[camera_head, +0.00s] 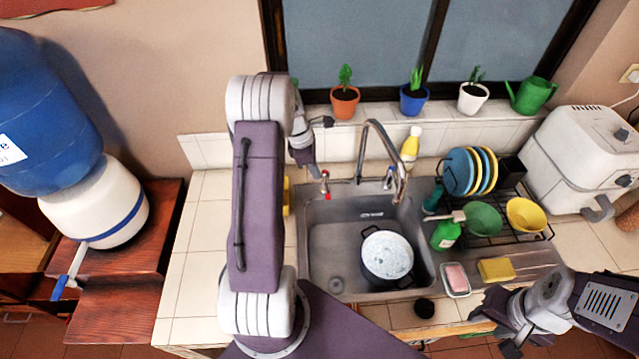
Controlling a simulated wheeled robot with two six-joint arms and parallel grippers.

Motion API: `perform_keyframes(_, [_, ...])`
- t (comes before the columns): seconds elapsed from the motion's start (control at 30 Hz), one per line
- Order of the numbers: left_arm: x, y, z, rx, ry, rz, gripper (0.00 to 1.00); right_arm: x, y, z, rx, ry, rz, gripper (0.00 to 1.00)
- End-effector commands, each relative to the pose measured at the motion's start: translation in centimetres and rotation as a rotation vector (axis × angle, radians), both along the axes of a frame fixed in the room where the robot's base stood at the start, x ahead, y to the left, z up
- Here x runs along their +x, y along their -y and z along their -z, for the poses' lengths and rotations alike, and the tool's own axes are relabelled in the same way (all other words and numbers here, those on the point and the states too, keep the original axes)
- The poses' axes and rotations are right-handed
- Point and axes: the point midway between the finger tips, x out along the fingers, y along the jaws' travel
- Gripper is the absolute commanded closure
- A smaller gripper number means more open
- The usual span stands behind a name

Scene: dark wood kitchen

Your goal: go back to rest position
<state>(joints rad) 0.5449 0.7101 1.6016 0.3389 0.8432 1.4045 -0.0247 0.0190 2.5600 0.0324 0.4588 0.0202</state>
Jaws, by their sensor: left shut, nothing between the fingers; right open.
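My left arm rises in front of the counter and bends over at the top. My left gripper (316,172) hangs from its wrist above the back left of the sink, close to the red-topped tap handle (325,185); I cannot tell if they touch. Its fingers are small and partly hidden, and it appears shut and empty. My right gripper (496,324) is at the lower right, in front of the counter's front edge, open with nothing seen between its fingers.
The sink (330,240) holds a pot (387,256). The curved faucet (380,145) stands behind it. A dish rack (510,200) with plates and bowls, a green soap bottle (446,234), a soap dish (455,280) and a yellow sponge (495,269) are to the right.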

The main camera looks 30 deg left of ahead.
Motion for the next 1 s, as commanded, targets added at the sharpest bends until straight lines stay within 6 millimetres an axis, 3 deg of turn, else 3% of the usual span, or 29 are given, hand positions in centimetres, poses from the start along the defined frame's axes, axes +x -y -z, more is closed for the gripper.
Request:
perform_keyframes(0.13, [-0.3, -0.4, -1.3, 0.000, 0.001, -0.001, 1.00, 0.0, 0.0, 0.3, 0.000, 0.000, 0.000, 0.59])
perform_keyframes(0.47, [-0.3, -0.5, -1.5, 0.000, -0.001, 0.000, 1.00, 0.0, 0.0, 0.3, 0.000, 0.000, 0.000, 0.59])
perform_keyframes(0.57, [0.4, 0.8, -1.3, 0.006, 0.009, 0.034, 1.00, 0.0, 0.0, 1.0, 0.000, 0.000, 0.000, 0.59])
perform_keyframes(0.67, [2.1, 4.7, -2.8, 0.034, 0.061, 0.135, 1.00, 0.0, 0.0, 2.5, 0.000, 0.000, 0.000, 0.59])
perform_keyframes(0.73, [1.0, 9.3, -3.3, 0.049, 0.066, 0.245, 1.00, 0.0, 0.0, 3.8, 0.000, 0.000, 0.000, 0.59])
perform_keyframes(0.8, [-1.7, 13.6, -2.9, 0.091, 0.075, 0.431, 1.00, 0.0, 0.0, 5.0, 0.000, 0.000, 0.000, 0.59])
perform_keyframes(0.9, [-6.6, 17.4, -1.5, 0.175, 0.107, 0.809, 1.00, 0.0, 0.0, 6.3, 0.000, 0.000, 0.000, 0.59])
perform_keyframes(1.0, [-12.0, 19.0, 0.6, 0.260, 0.140, 1.257, 1.00, 0.0, 0.0, 7.1, 0.000, 0.000, 0.000, 0.59])
